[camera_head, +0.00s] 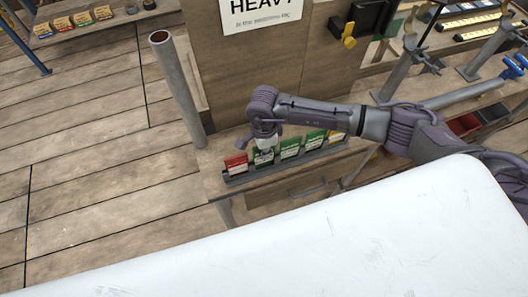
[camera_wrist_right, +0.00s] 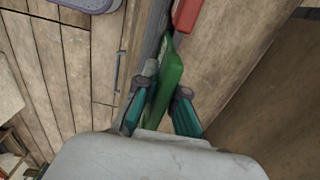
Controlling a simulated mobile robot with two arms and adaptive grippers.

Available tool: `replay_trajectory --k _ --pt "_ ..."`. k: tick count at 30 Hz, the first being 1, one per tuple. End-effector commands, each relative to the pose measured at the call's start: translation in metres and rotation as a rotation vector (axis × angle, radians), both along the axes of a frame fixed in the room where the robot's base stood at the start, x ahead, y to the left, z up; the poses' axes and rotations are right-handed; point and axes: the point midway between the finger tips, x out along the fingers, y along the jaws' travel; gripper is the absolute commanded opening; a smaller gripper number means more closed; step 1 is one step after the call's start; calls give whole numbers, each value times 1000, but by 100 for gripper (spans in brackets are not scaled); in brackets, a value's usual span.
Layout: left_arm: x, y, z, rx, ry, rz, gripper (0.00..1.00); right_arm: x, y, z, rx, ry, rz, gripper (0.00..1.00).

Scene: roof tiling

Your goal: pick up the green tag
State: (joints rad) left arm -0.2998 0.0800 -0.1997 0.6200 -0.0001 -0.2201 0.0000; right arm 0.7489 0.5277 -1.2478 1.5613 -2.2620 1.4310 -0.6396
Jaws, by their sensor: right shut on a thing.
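Several tags stand in a row in a dark rack (camera_head: 285,168) on a small wooden bench. A red tag (camera_head: 236,164) is at the left end, with green tags to its right, among them a middle one (camera_head: 290,149) and one further right (camera_head: 314,141). My right gripper (camera_head: 263,150) reaches down onto the green tag (camera_head: 263,158) beside the red one. In the right wrist view its teal fingers are shut on this green tag (camera_wrist_right: 168,88), one on each side. The tag appears still in the rack; its lower edge is hidden. My left gripper is out of view.
A grey upright pipe (camera_head: 178,90) stands left of the rack. A wooden panel with a "HEAVY" sign (camera_head: 262,14) rises behind. A white surface (camera_head: 300,240) fills the foreground. Another rack of coloured tags (camera_head: 75,22) sits at the upper left.

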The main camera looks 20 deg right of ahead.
Motion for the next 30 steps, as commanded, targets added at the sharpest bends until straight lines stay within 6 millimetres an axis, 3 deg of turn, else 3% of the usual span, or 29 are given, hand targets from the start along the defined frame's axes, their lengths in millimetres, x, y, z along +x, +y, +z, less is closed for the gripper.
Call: replay_trajectory --k 21,30 --pt "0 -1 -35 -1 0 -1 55 1 0 137 0 -6 1 0" --pt "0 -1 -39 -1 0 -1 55 0 0 164 0 -1 -1 0"
